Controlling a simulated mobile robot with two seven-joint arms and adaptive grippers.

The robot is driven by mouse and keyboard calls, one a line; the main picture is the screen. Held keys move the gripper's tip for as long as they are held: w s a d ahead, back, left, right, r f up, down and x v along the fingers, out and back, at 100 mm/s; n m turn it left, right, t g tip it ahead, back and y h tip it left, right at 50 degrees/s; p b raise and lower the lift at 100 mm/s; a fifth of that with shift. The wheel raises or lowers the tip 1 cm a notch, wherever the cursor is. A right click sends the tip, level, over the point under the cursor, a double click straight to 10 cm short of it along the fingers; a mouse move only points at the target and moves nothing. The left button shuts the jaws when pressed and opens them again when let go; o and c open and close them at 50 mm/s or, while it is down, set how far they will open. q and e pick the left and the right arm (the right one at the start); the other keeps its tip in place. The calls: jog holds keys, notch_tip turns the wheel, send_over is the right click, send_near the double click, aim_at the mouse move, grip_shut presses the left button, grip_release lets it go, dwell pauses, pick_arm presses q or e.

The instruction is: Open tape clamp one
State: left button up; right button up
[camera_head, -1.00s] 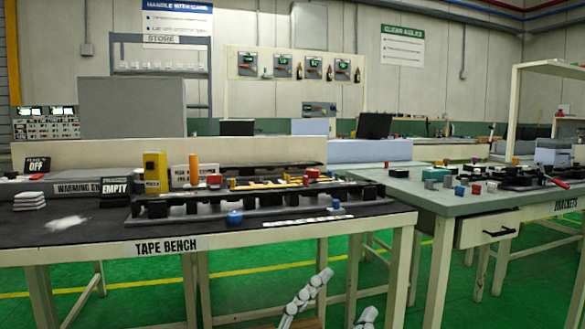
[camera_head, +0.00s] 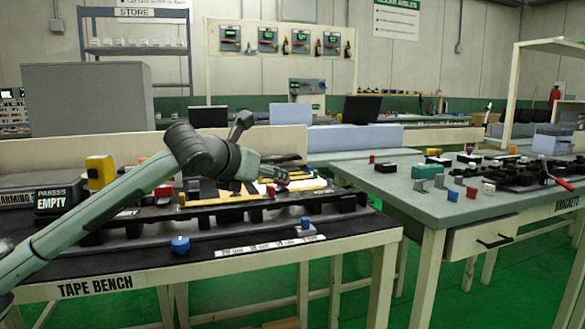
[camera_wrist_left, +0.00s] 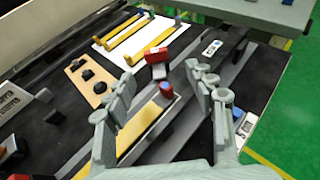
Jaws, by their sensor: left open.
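The tape bench (camera_head: 150,273) carries a long dark rail fixture (camera_head: 225,208) with yellow strips and small coloured parts. Which part is tape clamp one, I cannot tell. My left gripper (camera_head: 276,182) is open above the fixture, with nothing seen in its fingers (camera_wrist_left: 162,82). My right gripper is not in view.
A blue knob (camera_head: 180,245) stands near the bench front, left of a strip of white labels (camera_head: 265,247). A yellow block (camera_head: 100,171) and a black "EMPTY" box (camera_head: 62,201) stand at left. A second table (camera_head: 420,205) with many small parts stands to the right.

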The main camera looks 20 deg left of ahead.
aim_at(279, 187)
pick_arm(q)
jog(key=shift+w+a+r, duration=0.2)
jog(key=shift+w+r, duration=0.05)
jog(key=shift+w, duration=0.5)
jog(key=shift+p+x, duration=0.85)
jog(key=shift+x, duration=2.6)
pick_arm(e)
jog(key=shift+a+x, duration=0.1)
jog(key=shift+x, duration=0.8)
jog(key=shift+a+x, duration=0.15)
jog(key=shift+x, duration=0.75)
pick_arm(q)
jog(key=shift+f, duration=0.1)
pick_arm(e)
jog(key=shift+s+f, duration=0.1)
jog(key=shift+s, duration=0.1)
pick_arm(q)
jog(key=c, duration=1.2)
